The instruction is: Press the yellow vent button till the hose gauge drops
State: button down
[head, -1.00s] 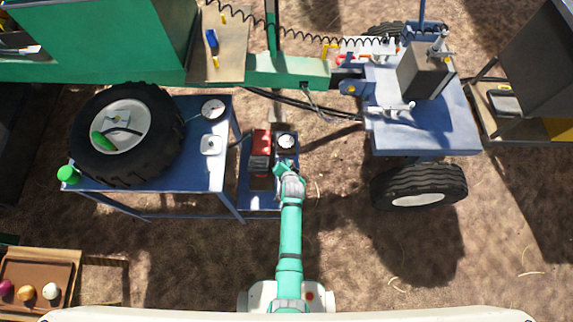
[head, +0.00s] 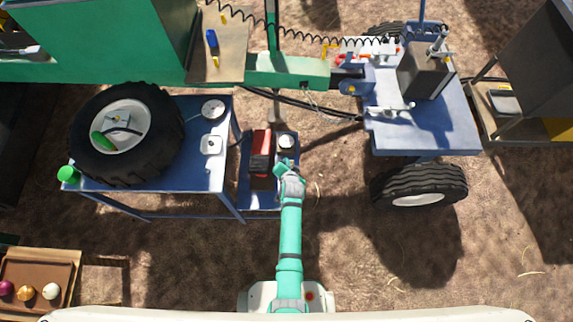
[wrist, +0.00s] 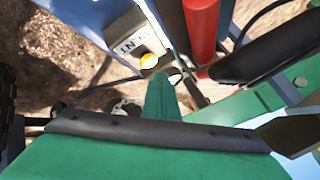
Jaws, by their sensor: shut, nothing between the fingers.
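The yellow vent button (wrist: 149,60) shows in the wrist view, beside a white label reading VENT (wrist: 136,41), on a pale block. My gripper (wrist: 164,78) is shut and empty; its green tip is right beside the button. I cannot tell whether they touch. In the head view my gripper (head: 282,168) is at the small blue stand (head: 262,201), just below a round white gauge (head: 286,141). The button cannot be made out there. Two more white dials, one upper (head: 213,109) and one lower (head: 210,145), are on the blue table. Their needles are too small to read, and I cannot tell which is the hose gauge.
A red unit (head: 261,142) stands on the small stand left of my gripper. A large tyre (head: 150,165) lies on the blue table (head: 208,176). A blue wheeled machine (head: 430,130) stands at right. Bare ground lies between the stand and that machine.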

jog(key=shift+f, duration=0.95)
dwell(1.8)
jog(key=shift+r, duration=0.95)
notch_tip(320, 180, up, 5)
dwell(0.5)
dwell(0.7)
